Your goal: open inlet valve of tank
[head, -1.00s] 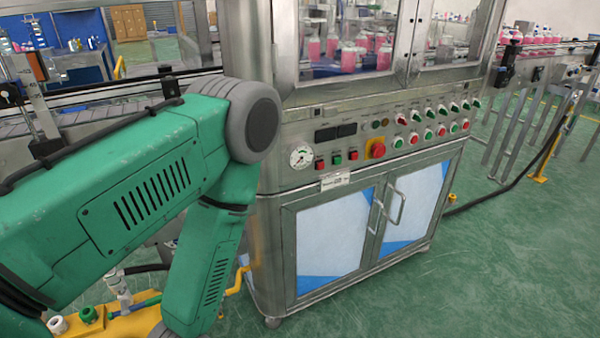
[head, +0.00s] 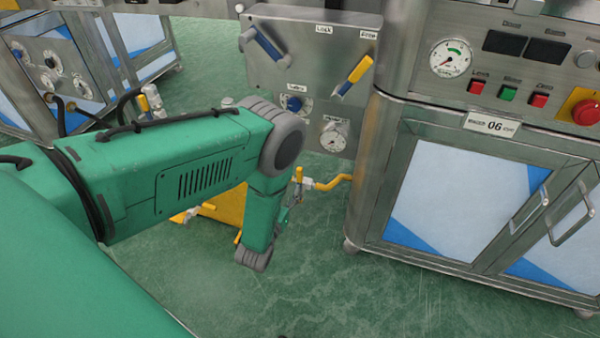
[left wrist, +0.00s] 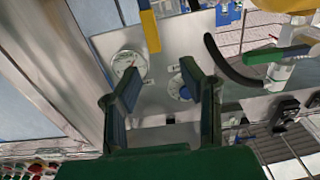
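No tank can be made out for certain, and which valve is its inlet is not labelled clearly. In the head view, a yellow pipe (head: 327,183) with a small fitting shows low, beside my left forearm. In the left wrist view, a valve with a green lever (left wrist: 275,55) and a black hose (left wrist: 228,68) stand at the upper right. My left gripper (left wrist: 160,70) is open and empty there, its fingers apart in front of a metal panel (left wrist: 160,105), clear of the green lever. In the head view it is mostly hidden by my arm. My right gripper is out of view.
The panel carries a blue handle (head: 264,46), a yellow handle (head: 354,75), a blue knob (head: 293,103) and a gauge (head: 333,138). A steel cabinet (head: 395,125) stands to the right. Green floor (head: 310,280) is open below.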

